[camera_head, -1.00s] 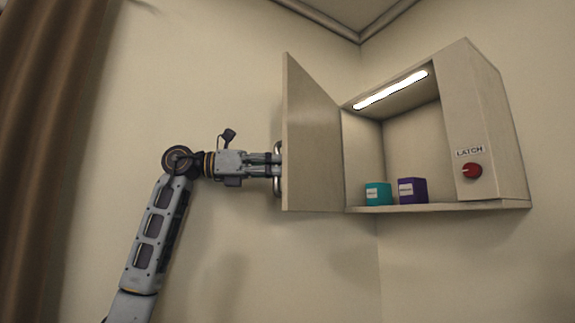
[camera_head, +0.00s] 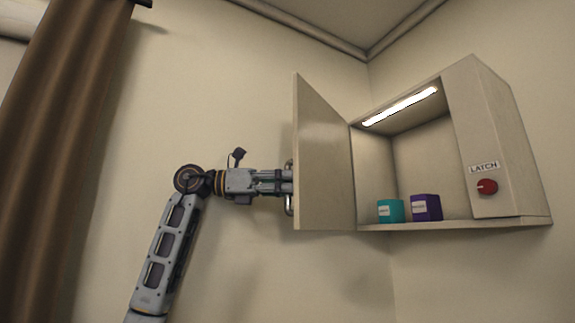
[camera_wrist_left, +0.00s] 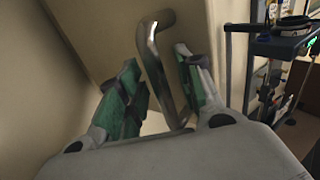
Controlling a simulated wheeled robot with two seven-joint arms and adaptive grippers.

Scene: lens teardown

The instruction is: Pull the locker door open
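The locker door (camera_head: 322,160) stands swung wide open, out from the left side of the wall locker (camera_head: 500,135). Its metal bar handle (camera_head: 289,203) is on the door's outer face, partly hidden behind the door edge and gripper. My left gripper (camera_head: 286,182) is at this handle. In the left wrist view, the handle (camera_wrist_left: 152,62) runs between the two green-padded fingers of the left gripper (camera_wrist_left: 158,72). Gaps show beside the bar, so the fingers look open around it. My right gripper is in neither view.
A teal box (camera_head: 390,211) and a purple box (camera_head: 426,207) stand on the locker's lit shelf. A red latch knob (camera_head: 487,187) is on its right panel. A brown curtain (camera_head: 60,150) hangs at left. The left wrist view shows a dark cart (camera_wrist_left: 280,45) at right.

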